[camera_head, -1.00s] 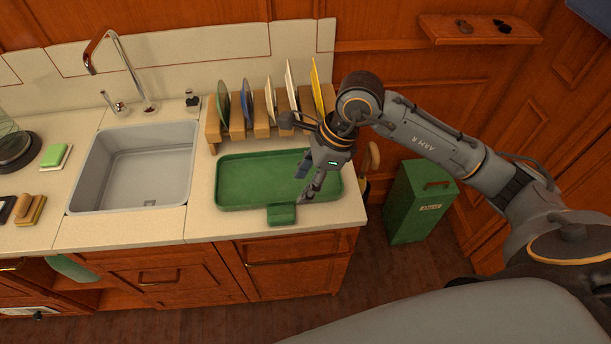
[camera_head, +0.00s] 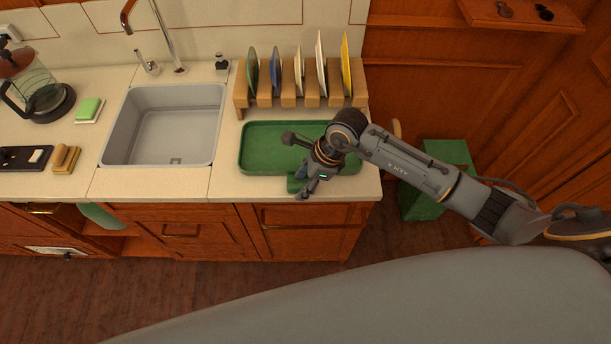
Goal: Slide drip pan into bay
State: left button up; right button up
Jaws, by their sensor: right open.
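The green drip pan (camera_head: 262,146) lies flat on the counter below the dish rack, with a small tab at its front edge. My right gripper (camera_head: 305,193) is open over the pan's front edge, beside the tab. It points down and toward the front; the arm hides the pan's right part and some of the tab. I cannot tell whether the fingers touch the tab. An open recess (camera_head: 130,229) in the cabinet below the sink may be the bay; I cannot be sure. My left gripper is not in view.
A wooden rack (camera_head: 290,101) with several upright plates stands behind the pan. A green bin (camera_head: 440,153) stands on the floor at right.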

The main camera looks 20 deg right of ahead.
aim_at(301, 154)
grip_shut()
jog(key=shift+w, duration=0.15)
jog(key=shift+w+d+b, duration=0.2)
jog(key=shift+w+b, duration=0.2)
jog(key=shift+w, duration=0.15)
jog(key=shift+w+d+b, duration=0.15)
jog(key=shift+w+b, duration=0.2)
jog(key=shift+w, duration=0.25)
jog(key=shift+w+d+b, duration=0.2)
jog(key=shift+w+b, duration=0.4)
jog(key=shift+w+d, duration=0.1)
jog(key=shift+w, duration=0.3)
